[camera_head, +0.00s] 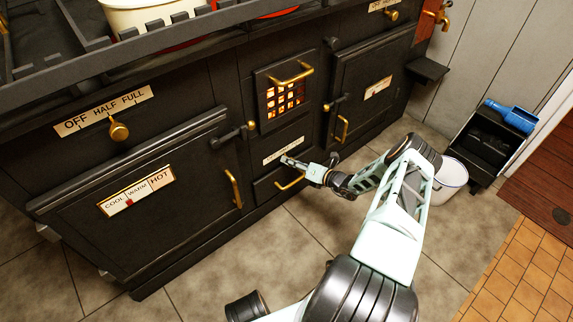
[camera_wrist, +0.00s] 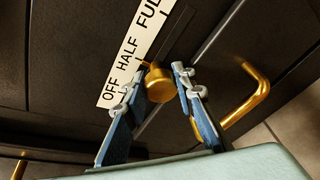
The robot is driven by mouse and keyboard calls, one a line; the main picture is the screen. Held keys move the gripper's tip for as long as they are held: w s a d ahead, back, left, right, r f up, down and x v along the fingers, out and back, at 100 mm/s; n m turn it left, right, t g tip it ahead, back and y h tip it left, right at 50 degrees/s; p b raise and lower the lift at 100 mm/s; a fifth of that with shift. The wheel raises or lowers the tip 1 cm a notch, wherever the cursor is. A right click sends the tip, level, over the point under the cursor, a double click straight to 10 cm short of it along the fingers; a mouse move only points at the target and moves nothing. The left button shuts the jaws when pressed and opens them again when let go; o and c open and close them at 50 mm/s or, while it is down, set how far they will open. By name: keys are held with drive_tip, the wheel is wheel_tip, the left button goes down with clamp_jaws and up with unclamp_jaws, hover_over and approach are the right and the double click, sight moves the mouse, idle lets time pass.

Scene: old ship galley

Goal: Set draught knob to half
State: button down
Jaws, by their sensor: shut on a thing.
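The draught knob (camera_wrist: 159,84) is a round brass knob beside a white plate (camera_wrist: 126,56) reading OFF, HALF, FULL in the wrist view. My gripper (camera_wrist: 157,88) is shut on the knob, with one finger on each side of it. The knob sits off the plate's edge near the word HALF; its exact setting is hard to tell. In the head view my gripper (camera_head: 287,160) reaches the black stove front just below the small plate (camera_head: 284,151) under the glowing grate. The knob is hidden there by my fingers.
A brass drawer handle (camera_head: 291,183) is close below my gripper. Another brass knob (camera_head: 118,131) with its own OFF HALF FULL plate (camera_head: 104,111) is on the left. A white bucket (camera_head: 452,172) and a black coal box (camera_head: 489,140) stand to the right. The floor before the stove is clear.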

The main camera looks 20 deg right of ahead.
drive_tip(key=shift+w, duration=0.1)
drive_tip(key=c, duration=1.6)
unclamp_jaws()
drive_tip(key=v, duration=1.2)
drive_tip(key=shift+d, duration=0.1)
